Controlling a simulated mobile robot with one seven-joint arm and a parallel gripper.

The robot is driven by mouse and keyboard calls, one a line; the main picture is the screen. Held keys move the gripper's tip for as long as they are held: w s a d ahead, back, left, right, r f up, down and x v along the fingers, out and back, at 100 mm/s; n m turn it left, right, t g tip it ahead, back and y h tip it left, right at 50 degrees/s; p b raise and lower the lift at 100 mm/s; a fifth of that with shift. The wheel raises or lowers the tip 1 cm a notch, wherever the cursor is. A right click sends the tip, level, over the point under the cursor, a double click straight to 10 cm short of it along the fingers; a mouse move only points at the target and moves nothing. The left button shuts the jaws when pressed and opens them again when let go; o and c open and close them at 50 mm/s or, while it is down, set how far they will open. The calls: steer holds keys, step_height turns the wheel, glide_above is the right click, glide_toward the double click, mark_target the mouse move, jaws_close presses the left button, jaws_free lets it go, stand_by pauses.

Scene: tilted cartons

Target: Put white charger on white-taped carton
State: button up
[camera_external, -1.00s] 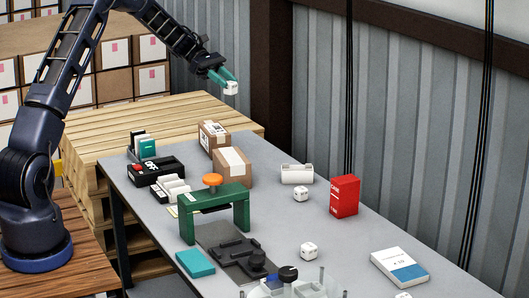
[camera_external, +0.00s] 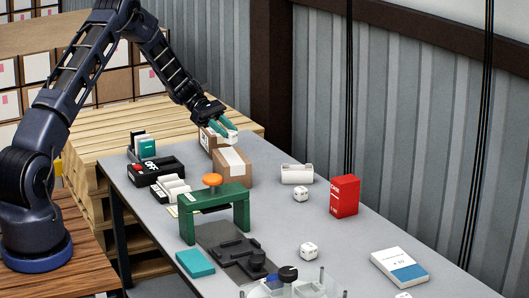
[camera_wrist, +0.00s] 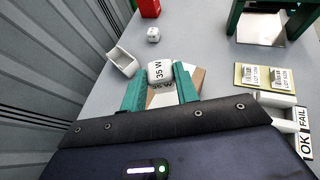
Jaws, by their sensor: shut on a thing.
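My gripper (camera_external: 224,131) has teal fingers shut on the white charger (camera_external: 231,138). In the wrist view the charger (camera_wrist: 160,71) is a small white block marked "35 W", between the fingertips (camera_wrist: 160,84). The white-taped carton (camera_external: 232,169) is a brown box with a pale strip over its top, standing on the grey table. The charger appears above it, near its rear; whether they touch cannot be told. In the wrist view the carton (camera_wrist: 197,78) is partly hidden behind the charger and fingers.
Another brown carton (camera_external: 207,140) with a label stands just behind, partly covered by my gripper. A green frame with an orange knob (camera_external: 212,180) stands in front.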

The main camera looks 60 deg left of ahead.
steer(key=shift+f, duration=2.05)
steer(key=o, duration=1)
steer(key=shift+f, duration=0.1)
steer(key=shift+s+a+r, duration=0.1)
steer(key=shift+a+r, duration=0.15)
steer(key=shift+r, duration=0.05)
steer(key=v, duration=1.1)
steer(key=shift+a, duration=0.2)
steer(key=shift+r, duration=0.15)
